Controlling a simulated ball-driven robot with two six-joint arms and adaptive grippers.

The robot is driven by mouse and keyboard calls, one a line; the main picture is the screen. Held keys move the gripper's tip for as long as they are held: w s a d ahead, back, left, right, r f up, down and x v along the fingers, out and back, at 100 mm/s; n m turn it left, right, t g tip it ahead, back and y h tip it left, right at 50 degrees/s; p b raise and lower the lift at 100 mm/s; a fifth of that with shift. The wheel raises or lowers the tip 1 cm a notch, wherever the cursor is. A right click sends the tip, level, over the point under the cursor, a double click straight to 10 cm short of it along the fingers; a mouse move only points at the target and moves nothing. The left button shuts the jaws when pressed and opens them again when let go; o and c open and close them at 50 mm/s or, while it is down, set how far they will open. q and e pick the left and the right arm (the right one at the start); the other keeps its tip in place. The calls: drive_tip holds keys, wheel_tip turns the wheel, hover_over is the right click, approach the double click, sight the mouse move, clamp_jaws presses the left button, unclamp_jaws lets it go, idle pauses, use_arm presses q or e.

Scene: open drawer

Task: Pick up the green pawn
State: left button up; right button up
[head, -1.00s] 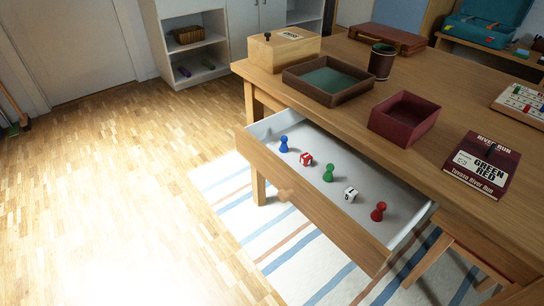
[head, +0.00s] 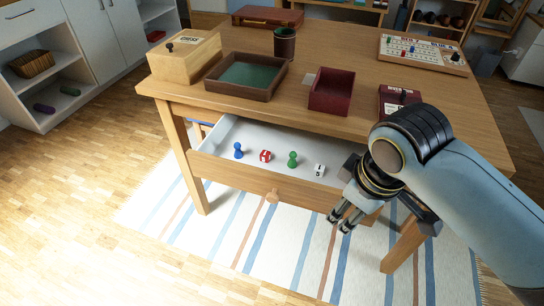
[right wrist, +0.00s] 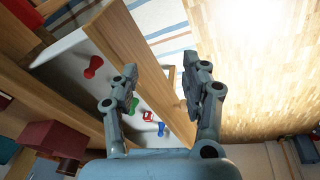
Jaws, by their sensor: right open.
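The green pawn (head: 293,159) stands upright in the open drawer (head: 240,172), between a red die (head: 265,156) and a white die (head: 319,170). My right gripper (head: 340,222) is open and empty, in front of the drawer's right part and to the right of the pawn. In the right wrist view, the open fingers (right wrist: 163,78) show over the drawer front. My left gripper is not in view.
A blue pawn (head: 239,150) stands at the drawer's left. A red pawn (right wrist: 93,67) shows in the right wrist view; my arm hides it in the head view. The table (head: 330,60) overhangs the drawer's back and bears a green-lined tray (head: 222,91) and a red box (head: 331,105).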

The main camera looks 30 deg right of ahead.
drive_tip(key=w+d+r+n+g, duration=0.1)
drive_tip(key=w+d+n, duration=0.1)
drive_tip(key=w+n, duration=0.9)
drive_tip(key=n+g, duration=0.1)
approach(293, 153)
drive_tip(key=shift+w+d+f+y, duration=0.1)
drive_tip(key=shift+w+d+y, duration=0.3)
drive_tip(key=shift+w+d, duration=0.25)
drive_tip(key=shift+n, duration=0.3)
wheel_tip(293, 153, down, 5)
drive_tip(key=shift+s+f+b, duration=0.1)
drive_tip(key=shift+f+b, duration=0.05)
drive_tip(key=shift+b, duration=0.4)
drive_tip(key=f, duration=0.1)
drive_tip(key=f+b, duration=0.1)
drive_tip(key=f, duration=0.2)
drive_tip(key=shift+s+a+f, duration=0.25)
drive_tip(key=shift+s+f, duration=0.05)
drive_tip(key=shift+s, duration=0.1)
drive_tip(key=shift+f, duration=0.3)
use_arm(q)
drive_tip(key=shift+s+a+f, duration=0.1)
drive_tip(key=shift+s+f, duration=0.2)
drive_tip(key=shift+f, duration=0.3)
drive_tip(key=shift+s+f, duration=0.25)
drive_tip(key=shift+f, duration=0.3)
use_arm(e)
drive_tip(key=shift+c, duration=0.2)
drive_tip(key=c, duration=0.9)
